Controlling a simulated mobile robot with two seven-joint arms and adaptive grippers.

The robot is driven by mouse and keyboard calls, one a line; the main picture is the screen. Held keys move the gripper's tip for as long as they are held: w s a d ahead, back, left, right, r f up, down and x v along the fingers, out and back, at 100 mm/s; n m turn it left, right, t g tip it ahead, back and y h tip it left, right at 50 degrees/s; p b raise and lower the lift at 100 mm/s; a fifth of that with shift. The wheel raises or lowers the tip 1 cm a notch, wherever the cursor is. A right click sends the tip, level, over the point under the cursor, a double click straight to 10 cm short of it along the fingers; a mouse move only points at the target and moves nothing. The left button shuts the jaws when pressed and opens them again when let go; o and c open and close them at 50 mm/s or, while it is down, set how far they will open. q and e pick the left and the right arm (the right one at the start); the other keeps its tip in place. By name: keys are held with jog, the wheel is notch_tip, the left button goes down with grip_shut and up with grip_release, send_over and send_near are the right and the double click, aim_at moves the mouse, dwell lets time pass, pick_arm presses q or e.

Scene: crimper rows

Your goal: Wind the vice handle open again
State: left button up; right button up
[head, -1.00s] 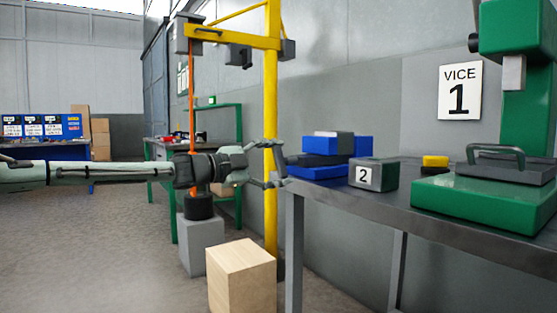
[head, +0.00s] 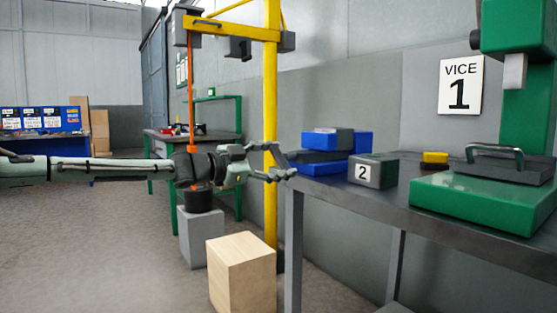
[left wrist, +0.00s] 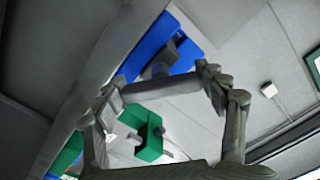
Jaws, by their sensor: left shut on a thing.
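The blue vice (head: 324,169) with a grey block sits on the near left end of the grey bench. It also shows in the left wrist view (left wrist: 188,50). My left gripper (head: 281,161) is at the bench's left edge, just left of the vice. In the left wrist view a grey bar (left wrist: 162,90), which looks like the vice handle, runs between the fingertips of my left gripper (left wrist: 168,98), and the gripper is shut on it. The handle is hard to make out in the head view. My right gripper is in neither view.
A grey block marked 2 (head: 373,171) and a yellow-topped piece (head: 434,160) stand on the bench (head: 345,199). A green machine (head: 470,200) is at right, under a VICE 1 sign (head: 460,86). A yellow post (head: 270,110) stands behind my gripper, a wooden block (head: 242,270) below.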

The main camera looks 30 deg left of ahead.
pick_arm(q)
jog(key=o, duration=1.2)
jog(key=shift+c, duration=0.2)
jog(key=shift+v, duration=0.95)
jog(key=v, duration=1)
